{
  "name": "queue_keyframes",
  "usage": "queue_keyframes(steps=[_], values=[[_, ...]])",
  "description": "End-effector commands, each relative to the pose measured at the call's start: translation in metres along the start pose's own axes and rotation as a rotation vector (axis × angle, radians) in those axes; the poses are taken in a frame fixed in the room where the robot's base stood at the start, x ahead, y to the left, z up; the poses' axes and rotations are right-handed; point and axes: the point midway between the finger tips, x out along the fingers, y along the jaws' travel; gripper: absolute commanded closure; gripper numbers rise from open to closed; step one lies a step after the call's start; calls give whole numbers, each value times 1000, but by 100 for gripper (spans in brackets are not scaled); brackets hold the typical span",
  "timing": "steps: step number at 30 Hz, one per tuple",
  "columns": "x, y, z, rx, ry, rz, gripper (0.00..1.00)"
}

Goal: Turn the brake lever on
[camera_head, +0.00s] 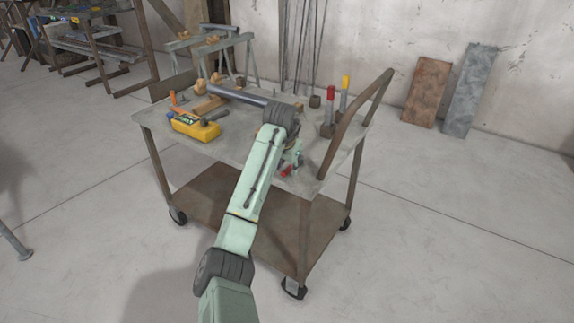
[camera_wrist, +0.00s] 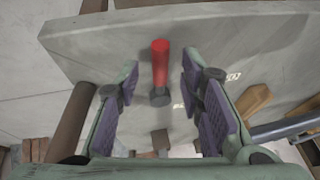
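A red-handled lever (camera_wrist: 160,62) on a dark base shows in the wrist view, between the two fingers of my gripper (camera_wrist: 160,78). The fingers are open, with a visible gap on each side of the handle. In the head view my gripper (camera_head: 291,163) is over the cart's near right part, and a small red piece (camera_head: 286,171) shows beside it, partly hidden by my arm. A red-topped lever (camera_head: 331,93) and a yellow-topped lever (camera_head: 346,82) stand upright at the cart's back right. No label shows which one is the brake lever.
The grey-topped cart (camera_head: 150,117) carries a yellow tool (camera_head: 195,128) and a long grey tube (camera_head: 236,95) on wooden supports. A brown rail (camera_head: 350,125) rises along its right side. Two panels (camera_head: 427,92) lean on the wall. The floor to the right is clear.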

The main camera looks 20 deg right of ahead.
Motion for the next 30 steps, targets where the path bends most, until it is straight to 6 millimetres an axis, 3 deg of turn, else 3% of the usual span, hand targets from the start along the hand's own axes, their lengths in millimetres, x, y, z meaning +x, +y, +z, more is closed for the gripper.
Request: queue_keyframes(steps=[4, 13, 30], values=[[11, 0, 0, 1, 0, 0, 65], [14, 0, 0, 1, 0, 0, 65], [14, 0, 0, 1, 1, 0, 100]])
